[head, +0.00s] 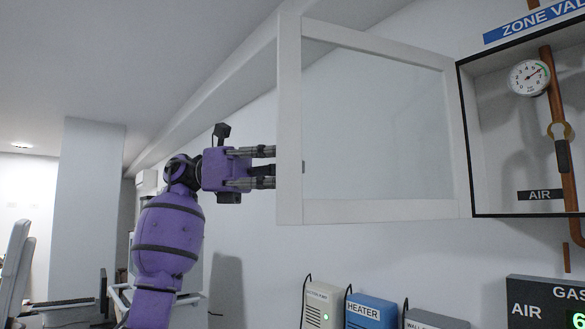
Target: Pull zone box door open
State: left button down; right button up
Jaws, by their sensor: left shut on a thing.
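The zone box door (289,110) is a white frame with a clear pane, hinged at the box's left side. It stands swung wide open to the left. The zone box (500,150) has a black rim, and its inside shows a round gauge (529,77), a copper pipe (555,95) and a valve with a brown lever (567,175). My left gripper (270,169) reaches in from the left and is shut on the door's free edge. Its fingertips meet the white frame there, and the exact grip is hidden. My right gripper is out of view.
Below the door, a pale unit (323,305), a blue heater unit (371,311) and a grey unit (433,319) line the wall. A dark gas panel (545,300) is at lower right. A pale chair back (14,265) and a pillar (90,200) stand at left.

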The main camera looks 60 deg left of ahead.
pick_arm(q)
jog(key=shift+a, duration=0.1)
dwell(0.4)
jog(key=c, duration=2.2)
grip_release()
jog(key=shift+s, duration=0.1)
jog(key=o, duration=0.3)
jog(key=shift+s+a, duration=0.2)
jog(key=shift+s, duration=0.1)
jog(key=shift+o, duration=0.2)
jog(key=shift+w+d, duration=0.1)
jog(key=shift+w, duration=0.1)
jog(key=v, duration=1.2)
